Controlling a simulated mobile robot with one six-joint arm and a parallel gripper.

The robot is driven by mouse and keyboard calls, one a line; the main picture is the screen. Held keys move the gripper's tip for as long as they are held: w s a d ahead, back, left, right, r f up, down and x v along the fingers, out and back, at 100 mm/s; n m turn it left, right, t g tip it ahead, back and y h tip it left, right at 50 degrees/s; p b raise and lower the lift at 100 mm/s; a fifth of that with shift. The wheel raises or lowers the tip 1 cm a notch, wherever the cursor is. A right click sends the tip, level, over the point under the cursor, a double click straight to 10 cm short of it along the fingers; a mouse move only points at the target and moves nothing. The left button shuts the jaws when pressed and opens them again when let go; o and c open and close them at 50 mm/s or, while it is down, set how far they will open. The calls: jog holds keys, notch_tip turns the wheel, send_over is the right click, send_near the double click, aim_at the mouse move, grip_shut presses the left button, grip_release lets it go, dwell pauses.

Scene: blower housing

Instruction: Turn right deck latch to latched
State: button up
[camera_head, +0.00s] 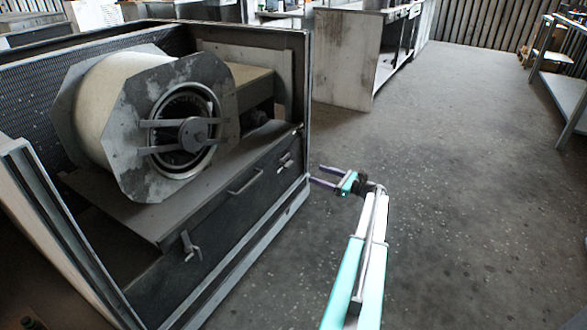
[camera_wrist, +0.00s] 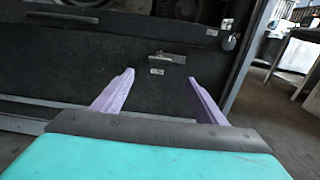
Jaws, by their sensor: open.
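The right deck latch (camera_head: 286,161) is a small lever near the right end of the dark front panel below the blower. My gripper (camera_head: 316,175) has two purple fingers, spread apart and empty, pointing at the panel from the right. In the wrist view my gripper (camera_wrist: 160,77) has its fingertips on either side below the latch, apart from it. The latch's pivot is too small to make out.
The left latch (camera_head: 190,246) and a bar handle (camera_head: 245,181) are on the same panel. The housing's right frame post (camera_head: 305,95) stands close to my fingers. The blower drum (camera_head: 165,120) sits above. The floor (camera_head: 470,190) to the right is clear.

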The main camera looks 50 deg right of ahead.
aim_at(291, 165)
jog(key=shift+b+x, duration=2)
jog(key=shift+x, duration=4.45)
jog(key=shift+d, duration=0.1)
jog(key=c, duration=1.5)
